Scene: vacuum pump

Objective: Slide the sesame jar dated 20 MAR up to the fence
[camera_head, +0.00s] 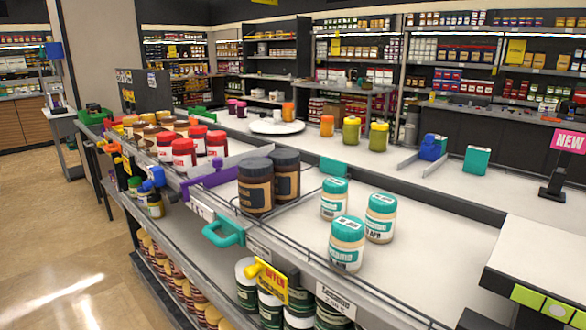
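Three sesame jars with teal lids and cream bodies stand upright on the white shelf surface: a back one (334,198), a right one (380,217) and a front one (347,245). There is dark print on their lids, but it is too small for me to tell which one is dated 20 MAR. A thin dark wire rail (385,298), possibly the fence, runs along the shelf's front edge. The front jar is nearest this rail; I cannot tell whether it touches. Neither of my grippers is in view.
Two dark-lidded brown jars (256,186) stand left of the sesame jars. A teal handle (222,233) and a purple divider piece (210,178) are at the front edge. Red-lidded jars (184,153) are further left. White shelf space right of the sesame jars is clear.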

